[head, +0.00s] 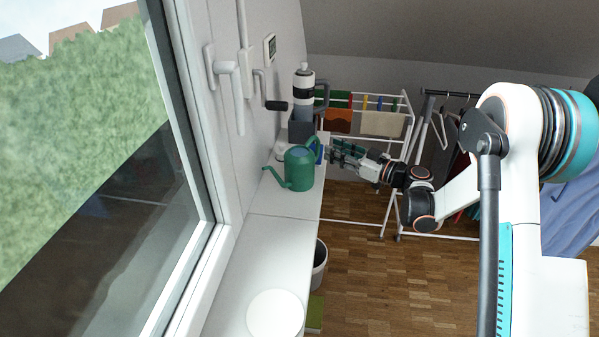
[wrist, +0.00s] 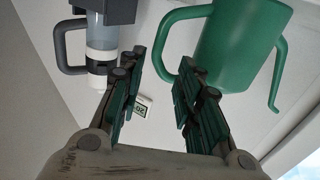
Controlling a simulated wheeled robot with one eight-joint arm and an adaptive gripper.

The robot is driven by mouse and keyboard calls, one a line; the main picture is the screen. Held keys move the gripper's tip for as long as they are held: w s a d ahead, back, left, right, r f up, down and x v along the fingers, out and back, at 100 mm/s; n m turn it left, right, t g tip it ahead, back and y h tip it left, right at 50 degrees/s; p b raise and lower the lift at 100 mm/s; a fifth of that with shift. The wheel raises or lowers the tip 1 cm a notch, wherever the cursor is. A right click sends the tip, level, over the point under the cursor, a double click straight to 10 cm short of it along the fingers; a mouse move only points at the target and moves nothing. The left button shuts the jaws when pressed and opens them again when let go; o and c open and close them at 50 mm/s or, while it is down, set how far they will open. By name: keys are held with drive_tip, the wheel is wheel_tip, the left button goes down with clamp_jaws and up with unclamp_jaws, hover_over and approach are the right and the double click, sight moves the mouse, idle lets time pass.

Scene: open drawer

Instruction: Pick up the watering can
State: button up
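The green watering can (head: 300,172) stands upright on the white windowsill, its spout pointing left and its handle facing right toward my gripper. In the wrist view the can (wrist: 238,45) shows at the upper right, with its looped handle (wrist: 166,28) reaching toward the space between my fingers. My gripper (head: 335,152) is just right of the can, at about handle height. In the wrist view my gripper (wrist: 160,72) is open, its two green-padded fingers apart with a clear gap. I cannot tell whether a finger touches the handle.
A grey and white bottle-like appliance (head: 303,92) with a dark handle stands behind the can; it is also at the upper left in the wrist view (wrist: 103,35). The window frame (head: 200,190) borders the sill on the left. A white round object (head: 275,313) lies nearer.

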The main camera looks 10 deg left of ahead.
sight(319, 145)
drive_tip(key=shift+x, duration=1.15)
drive_tip(key=x, duration=0.1)
drive_tip(key=b+x, duration=0.1)
drive_tip(key=x, duration=0.1)
drive_tip(key=b+x, duration=0.1)
drive_tip(key=x, duration=0.1)
drive_tip(key=shift+a+f, duration=0.1)
drive_tip(key=shift+f, duration=0.3)
clamp_jaws()
drive_tip(key=shift+r, duration=0.1)
